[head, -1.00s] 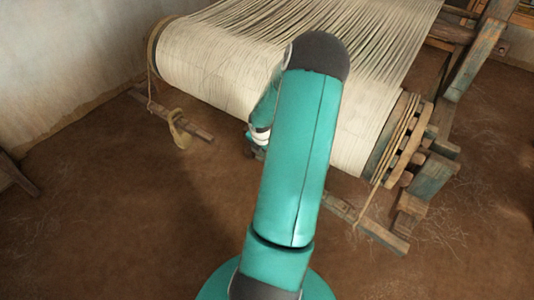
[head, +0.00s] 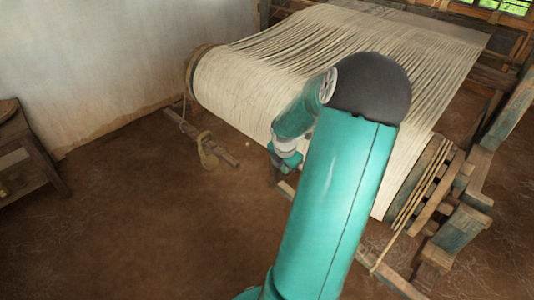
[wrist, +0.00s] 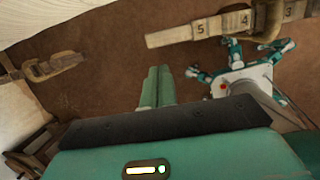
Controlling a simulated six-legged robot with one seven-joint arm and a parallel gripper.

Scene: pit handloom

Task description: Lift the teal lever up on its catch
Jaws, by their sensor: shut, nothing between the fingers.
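A faded teal-painted wooden piece (head: 462,232) stands at the right end of the loom's cloth roller, by the ratchet-like wooden end. It may be the teal lever, but I cannot tell lever from catch. My gripper (head: 287,160) is left of my upper arm, in front of the roller and well apart from that piece. In the wrist view, the two teal fingers of my gripper (wrist: 158,72) lie side by side, shut and empty, above the brown floor. My upper arm hides part of the roller.
Pale warp threads (head: 370,40) stretch behind the roller (head: 235,88). A wooden bar with a rope loop (head: 208,150) sticks out at left. A numbered wooden bar (wrist: 225,27) shows in the wrist view. A small table (head: 30,160) stands by the left wall; the floor between is clear.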

